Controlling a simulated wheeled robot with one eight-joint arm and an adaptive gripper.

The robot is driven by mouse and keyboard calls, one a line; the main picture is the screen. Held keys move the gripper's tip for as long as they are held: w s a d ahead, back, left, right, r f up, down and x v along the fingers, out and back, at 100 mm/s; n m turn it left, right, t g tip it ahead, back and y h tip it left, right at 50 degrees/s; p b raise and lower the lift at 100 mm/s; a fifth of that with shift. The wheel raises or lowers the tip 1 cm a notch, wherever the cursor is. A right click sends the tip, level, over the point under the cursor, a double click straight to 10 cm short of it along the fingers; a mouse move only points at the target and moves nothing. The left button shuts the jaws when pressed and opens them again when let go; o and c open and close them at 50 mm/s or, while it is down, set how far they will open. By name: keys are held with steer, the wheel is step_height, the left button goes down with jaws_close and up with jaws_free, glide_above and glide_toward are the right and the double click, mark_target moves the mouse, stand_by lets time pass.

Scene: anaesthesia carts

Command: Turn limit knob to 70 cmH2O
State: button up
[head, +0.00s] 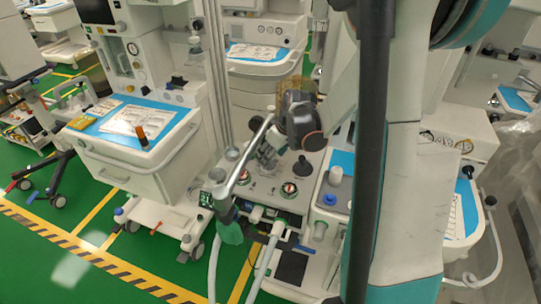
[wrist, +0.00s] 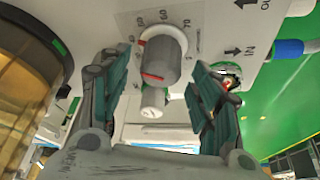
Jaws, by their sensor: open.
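In the head view my arm's dark wrist (head: 300,115) hangs over the cart, and I cannot make out the knob there.
A smaller white knob-like part (wrist: 152,101) shows just below the limit knob. An amber-clear cylinder (wrist: 25,75) stands close at left. A blue connector (wrist: 288,48) is at right. In the head view, a silver tube (head: 240,165) with hoses stands left of my wrist.

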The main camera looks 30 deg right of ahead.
steer(key=v, duration=1.1)
